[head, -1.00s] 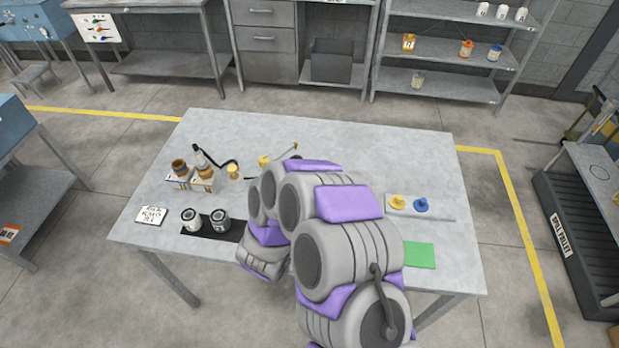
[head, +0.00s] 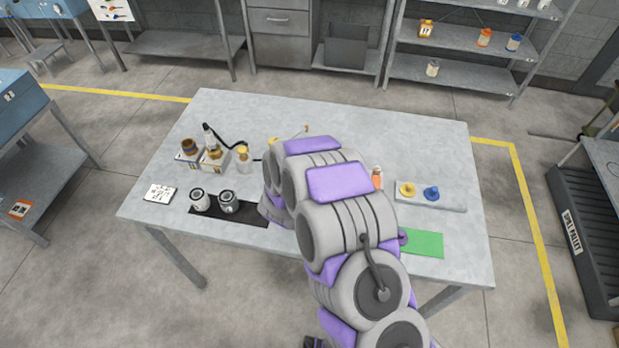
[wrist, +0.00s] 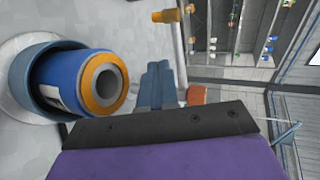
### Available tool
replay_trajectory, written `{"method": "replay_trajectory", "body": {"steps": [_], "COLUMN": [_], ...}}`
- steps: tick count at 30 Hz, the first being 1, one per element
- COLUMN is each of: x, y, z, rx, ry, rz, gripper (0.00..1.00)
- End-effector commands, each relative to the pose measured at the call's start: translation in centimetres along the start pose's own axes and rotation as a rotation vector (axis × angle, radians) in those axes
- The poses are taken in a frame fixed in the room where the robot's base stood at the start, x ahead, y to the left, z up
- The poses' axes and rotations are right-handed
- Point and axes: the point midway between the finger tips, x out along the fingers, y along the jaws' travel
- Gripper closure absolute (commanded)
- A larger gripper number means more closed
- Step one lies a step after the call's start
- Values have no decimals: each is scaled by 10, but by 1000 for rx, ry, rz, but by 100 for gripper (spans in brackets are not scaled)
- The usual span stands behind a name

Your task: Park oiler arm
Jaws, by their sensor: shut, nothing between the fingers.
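In the head view a dark curved arm (head: 228,143) runs right from a grey-topped fitting (head: 209,136) by the brown-topped containers towards a yellow-capped bottle (head: 243,158). I cannot tell which of these is the oiler arm. My gripper is hidden behind my own arm in the head view. In the wrist view my gripper (wrist: 160,85) shows blue-grey fingers, shut and empty. Left of them, a blue cylinder with an orange ring (wrist: 90,85) sits in a blue cup (wrist: 30,80), apart from the fingers.
Two tins (head: 213,202) stand on a black mat (head: 255,213), beside a written card (head: 159,193). At right are a tray (head: 430,203) with yellow and blue pieces, an orange-topped bottle (head: 377,178) and a green mat (head: 428,244). The table's back (head: 400,120) is clear.

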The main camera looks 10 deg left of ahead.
Motion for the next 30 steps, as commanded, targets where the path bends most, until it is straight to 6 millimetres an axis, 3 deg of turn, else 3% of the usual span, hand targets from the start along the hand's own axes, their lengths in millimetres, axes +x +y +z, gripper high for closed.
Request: {"method": "replay_trajectory", "body": {"steps": [9, 30], "x": [23, 26], "y": [-15, -17], "z": [-1, 3], "rx": [0, 19], "ry": [0, 55], "rz": [1, 1], "gripper": [100, 100]}}
